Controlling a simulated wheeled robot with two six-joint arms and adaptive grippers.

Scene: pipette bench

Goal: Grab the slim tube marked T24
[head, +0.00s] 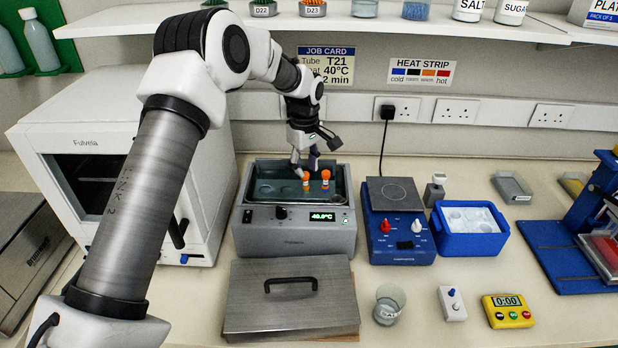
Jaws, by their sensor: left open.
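Two slim tubes with orange caps stand in the water bath (294,228), toward the right of its well: a left tube (306,181) and a right tube (326,179). Their markings are too small to read, so I cannot tell which, if either, is T24. My left gripper (305,166) is open, pointing down over the bath just above and behind the left tube. Its fingers appear empty; I cannot tell whether they touch a cap. My right gripper is not in view.
The bath's steel lid (290,310) lies in front of it. A heating block with knobs (400,222) and a blue ice box (470,244) stand to the right. A white oven (110,130) is left. A shelf (330,25) hangs above.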

